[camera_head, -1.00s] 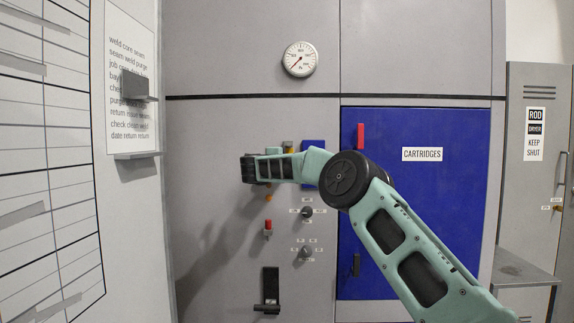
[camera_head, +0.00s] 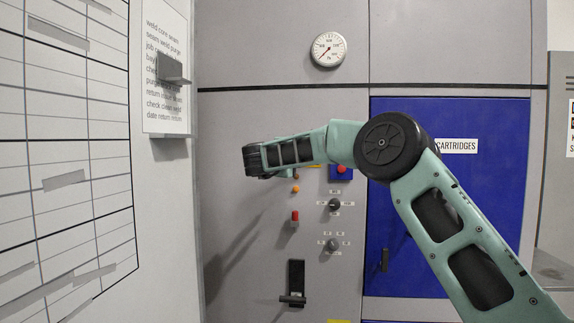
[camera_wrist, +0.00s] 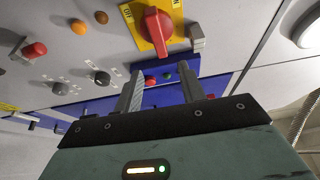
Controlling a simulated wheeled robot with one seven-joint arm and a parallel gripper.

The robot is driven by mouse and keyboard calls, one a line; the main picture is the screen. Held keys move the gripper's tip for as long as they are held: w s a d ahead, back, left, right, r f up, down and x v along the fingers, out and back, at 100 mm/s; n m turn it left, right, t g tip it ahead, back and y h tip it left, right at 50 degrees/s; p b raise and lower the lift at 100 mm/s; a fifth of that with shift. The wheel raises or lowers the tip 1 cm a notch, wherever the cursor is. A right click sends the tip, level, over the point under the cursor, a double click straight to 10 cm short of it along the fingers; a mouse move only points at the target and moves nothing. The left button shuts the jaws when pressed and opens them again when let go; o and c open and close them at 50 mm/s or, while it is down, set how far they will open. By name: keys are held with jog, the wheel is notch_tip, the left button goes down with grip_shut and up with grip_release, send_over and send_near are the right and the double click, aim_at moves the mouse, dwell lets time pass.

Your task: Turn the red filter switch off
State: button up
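Two red controls show on the grey panel, and I cannot read a label naming either as the filter switch. A red-capped switch (camera_head: 295,217) sits under an orange lamp; it also shows at the left of the wrist view (camera_wrist: 35,50). A red rotary handle (camera_wrist: 157,27) on a yellow plate (camera_wrist: 136,28) is at the top of the wrist view; my arm mostly hides that plate in the head view. My gripper (camera_wrist: 162,72) is open and empty, its fingers apart and below the rotary handle in that view. In the head view my gripper (camera_head: 255,160) is left of the lamps, fingertips not discernible.
Two dark knobs (camera_head: 335,204) (camera_head: 332,245) and a black lever (camera_head: 296,284) are on the panel. A blue box with a red button (camera_head: 341,173) is partly behind my arm. The blue cartridge door (camera_head: 480,190) is right, a small shelf (camera_head: 172,70) left.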

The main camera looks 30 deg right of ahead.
jog(key=b+v, duration=0.1)
jog(key=v, duration=0.6)
jog(key=shift+a, duration=0.15)
